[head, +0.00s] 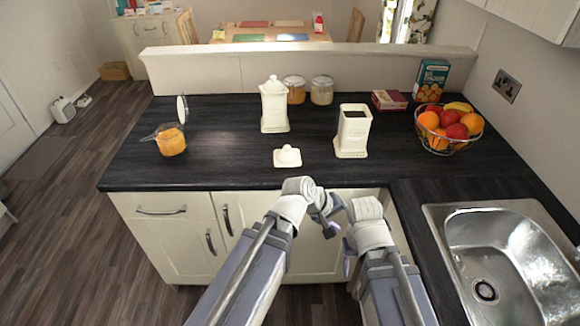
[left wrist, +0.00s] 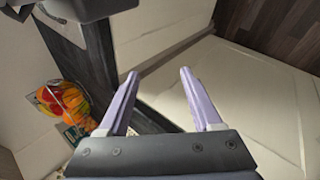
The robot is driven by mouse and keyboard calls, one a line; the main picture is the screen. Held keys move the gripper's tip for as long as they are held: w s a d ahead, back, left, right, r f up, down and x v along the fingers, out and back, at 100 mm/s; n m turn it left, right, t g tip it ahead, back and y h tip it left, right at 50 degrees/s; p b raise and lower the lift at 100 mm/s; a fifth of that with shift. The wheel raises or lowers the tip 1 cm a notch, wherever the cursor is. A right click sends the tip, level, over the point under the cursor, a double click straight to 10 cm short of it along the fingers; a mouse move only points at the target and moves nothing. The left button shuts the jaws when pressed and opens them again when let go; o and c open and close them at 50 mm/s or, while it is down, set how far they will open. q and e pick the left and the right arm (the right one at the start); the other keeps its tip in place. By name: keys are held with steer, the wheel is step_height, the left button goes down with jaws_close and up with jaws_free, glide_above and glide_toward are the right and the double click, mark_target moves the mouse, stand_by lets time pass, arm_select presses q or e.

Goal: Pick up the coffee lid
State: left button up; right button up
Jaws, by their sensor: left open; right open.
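The cream coffee lid (head: 287,157), with a small knob on top, lies on the dark counter near its front edge. The open cream canister (head: 352,135), with dark contents, stands behind it to the right. My left gripper (head: 329,211) is in front of the counter edge, nearer to me and right of the lid, apart from it. It is open and empty, as the left wrist view (left wrist: 158,73) shows. My right gripper (head: 347,256) is lower, beside the left one, also open; its fingers are partly hidden. The lid is not seen in the left wrist view.
A lidded canister (head: 274,105) stands behind the lid. A jug of orange contents (head: 171,141) is at left. A fruit bowl (head: 448,130) is at right, behind the sink (head: 495,255). Counter around the lid is clear.

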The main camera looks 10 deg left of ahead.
arm_select(q)
steer(key=w+a+n+t+h+b, duration=0.2)
steer(key=w+n+t+b, duration=0.2)
steer(key=w+n+b, duration=0.15)
steer(key=n+t+y+b, duration=0.7)
steer(key=n+t+b, duration=0.3)
steer(key=n, duration=1.4)
glide_toward(286, 150)
steer(key=shift+w+f, duration=0.1)
steer(key=shift+w, duration=0.45)
steer(key=shift+w+d+r, duration=0.1)
steer(key=shift+w+d, duration=0.05)
steer(key=shift+w, duration=1.85)
steer(key=shift+w+d+r, duration=0.15)
steer(key=shift+w, duration=1.85)
steer(key=shift+s, duration=0.1)
jaws_close()
